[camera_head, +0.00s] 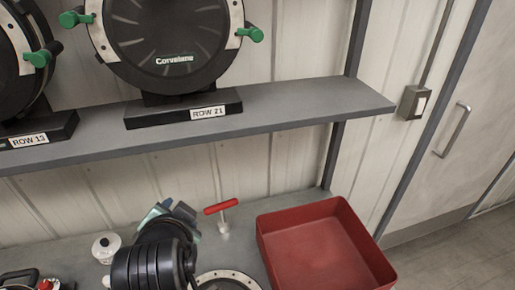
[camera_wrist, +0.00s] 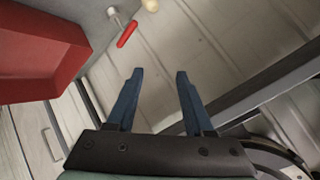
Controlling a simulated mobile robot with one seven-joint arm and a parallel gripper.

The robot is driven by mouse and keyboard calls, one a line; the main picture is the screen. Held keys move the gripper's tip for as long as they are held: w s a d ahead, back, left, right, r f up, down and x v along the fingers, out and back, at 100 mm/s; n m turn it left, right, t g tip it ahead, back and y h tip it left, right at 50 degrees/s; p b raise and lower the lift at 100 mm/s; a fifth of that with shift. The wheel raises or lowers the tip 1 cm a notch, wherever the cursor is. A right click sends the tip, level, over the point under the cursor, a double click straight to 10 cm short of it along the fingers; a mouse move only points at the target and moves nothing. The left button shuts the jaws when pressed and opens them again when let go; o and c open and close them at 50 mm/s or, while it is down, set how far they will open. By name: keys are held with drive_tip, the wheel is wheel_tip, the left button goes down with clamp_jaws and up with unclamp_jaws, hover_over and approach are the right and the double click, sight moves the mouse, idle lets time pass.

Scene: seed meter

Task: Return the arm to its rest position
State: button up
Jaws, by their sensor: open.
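My gripper (camera_head: 168,210) is over the lower bench in the head view, in front of the back wall. In the wrist view its two blue fingers (camera_wrist: 156,76) stand apart with nothing between them, so it is open and empty. The black arm link behind it hides part of the bench. A red-handled T-shaped tool (camera_head: 221,210) stands on the bench just right of my gripper. It also shows in the wrist view (camera_wrist: 127,33), beyond the fingertips and apart from them.
A red bin (camera_head: 330,250) stands on the bench at right; its inside looks empty. Above, a grey shelf (camera_head: 290,107) holds round black seed meters (camera_head: 170,40) on stands labelled ROW 21 and ROW 13. A small white pot (camera_head: 105,246) is left of my arm. A door with a handle (camera_head: 456,130) is at right.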

drive_tip(key=d+r+n+t+b, duration=0.15)
drive_tip(key=d+r+t, duration=0.35)
drive_tip(key=r, duration=0.7)
drive_tip(key=d+r+n+t+b, duration=0.15)
drive_tip(key=d+r+t, duration=0.3)
drive_tip(key=r, duration=0.85)
drive_tip(key=s+d+r+n+t+h, duration=0.2)
drive_tip(key=s+d+r+t, duration=0.3)
drive_tip(key=s+r, duration=0.5)
wheel_tip(320, 180, up, 4)
drive_tip(key=n+t, duration=0.1)
drive_tip(key=t, duration=0.1)
drive_tip(key=shift+s+f+n+t+h, duration=0.2)
drive_tip(key=shift+n+t+h, duration=0.1)
drive_tip(key=shift+t, duration=0.05)
